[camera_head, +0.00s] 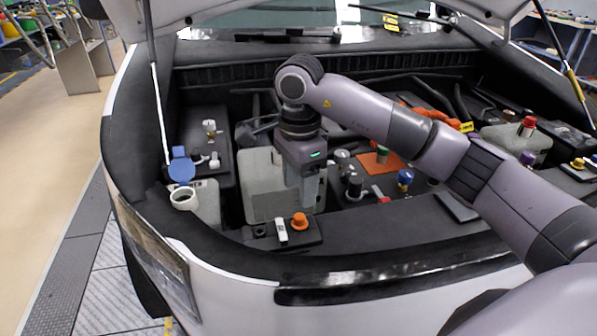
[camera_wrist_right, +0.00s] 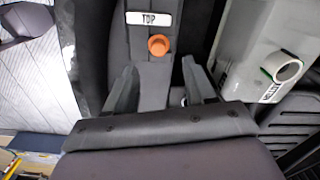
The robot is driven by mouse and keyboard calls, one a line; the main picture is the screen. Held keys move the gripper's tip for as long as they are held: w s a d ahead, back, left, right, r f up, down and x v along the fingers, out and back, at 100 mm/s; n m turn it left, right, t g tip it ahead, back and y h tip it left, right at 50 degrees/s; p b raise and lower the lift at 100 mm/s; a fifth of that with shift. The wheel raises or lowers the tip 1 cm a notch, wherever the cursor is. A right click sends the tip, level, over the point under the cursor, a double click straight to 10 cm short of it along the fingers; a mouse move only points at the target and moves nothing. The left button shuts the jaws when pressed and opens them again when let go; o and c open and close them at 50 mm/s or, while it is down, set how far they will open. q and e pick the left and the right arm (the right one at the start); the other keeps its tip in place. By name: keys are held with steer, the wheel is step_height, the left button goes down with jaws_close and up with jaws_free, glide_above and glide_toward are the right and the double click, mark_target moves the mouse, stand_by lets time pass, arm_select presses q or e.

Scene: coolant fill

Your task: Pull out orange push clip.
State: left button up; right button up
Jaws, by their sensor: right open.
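The orange push clip (camera_head: 300,220) sits on a black panel (camera_head: 262,240) at the front of the engine bay, next to a white tag (camera_head: 281,231). In the right wrist view the clip (camera_wrist_right: 158,45) is a round orange head beyond the fingertips, near the tag marked "TOP" (camera_wrist_right: 150,18). My right gripper (camera_head: 309,205) points down just behind the clip in the head view. Its two fingers (camera_wrist_right: 160,78) are spread apart with nothing between them, and I see no contact with the clip. My left gripper is not in view.
A white filler neck (camera_head: 184,200) with a raised blue cap (camera_head: 181,167) stands at the left. A pale tank (camera_head: 262,190) lies behind the panel. A blue cap (camera_head: 404,177) and an orange plate (camera_head: 380,163) are to the right. The hood prop (camera_head: 158,95) rises at the left.

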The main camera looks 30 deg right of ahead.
mark_target(299, 216)
steer(key=shift+s+f+p, duration=0.1)
steer(key=shift+f+p, duration=0.25)
steer(key=shift+f, duration=3.05)
jaws_close()
steer(key=c, duration=0.7)
jaws_free()
steer(key=shift+c, duration=1.2)
steer(key=shift+r, duration=0.35)
steer(key=shift+r+p, duration=1.4)
steer(key=shift+r, duration=0.65)
